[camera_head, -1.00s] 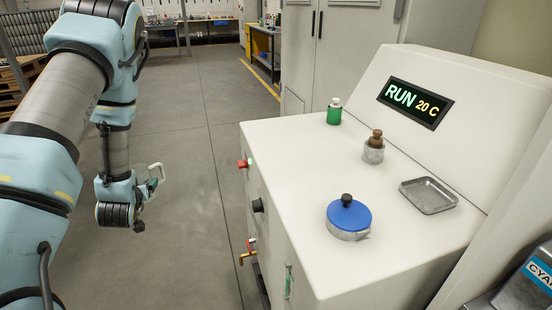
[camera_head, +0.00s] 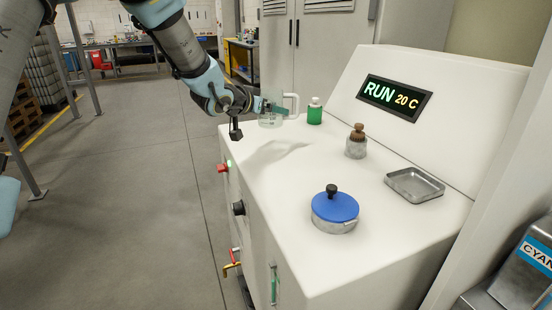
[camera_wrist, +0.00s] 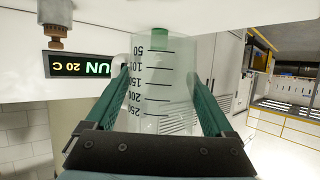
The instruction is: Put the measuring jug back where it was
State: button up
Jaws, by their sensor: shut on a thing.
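The measuring jug (camera_head: 270,117) is clear with a white handle, and it is at the far left end of the white machine top in the head view. My gripper (camera_head: 279,110) is shut on it. In the wrist view the jug (camera_wrist: 158,95) fills the space between the two green fingers (camera_wrist: 160,105), and its black scale marks show. The picture appears turned over there. I cannot tell whether the jug's base touches the top. A green bottle (camera_head: 314,113) stands just to the right of the jug.
On the white top (camera_head: 270,185) stand a metal jar with a brown stopper (camera_head: 356,147), a blue-lidded pot (camera_head: 335,208) and a shallow metal tray (camera_head: 414,185). A display (camera_head: 394,97) reads RUN 20 C. The top's front-left area is clear.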

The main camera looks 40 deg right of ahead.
jog(key=shift+s+d+r, duration=0.3)
jog(key=shift+s+d, duration=0.1)
jog(key=shift+s, duration=0.1)
jog(key=shift+s+d+f, duration=0.1)
jog(key=shift+s+f, duration=0.1)
jog(key=shift+f, duration=0.1)
notch_tip(320, 180, down, 9)
jog(key=shift+p, duration=0.9)
jog(key=shift+f, duration=0.1)
jog(key=o, duration=1.4)
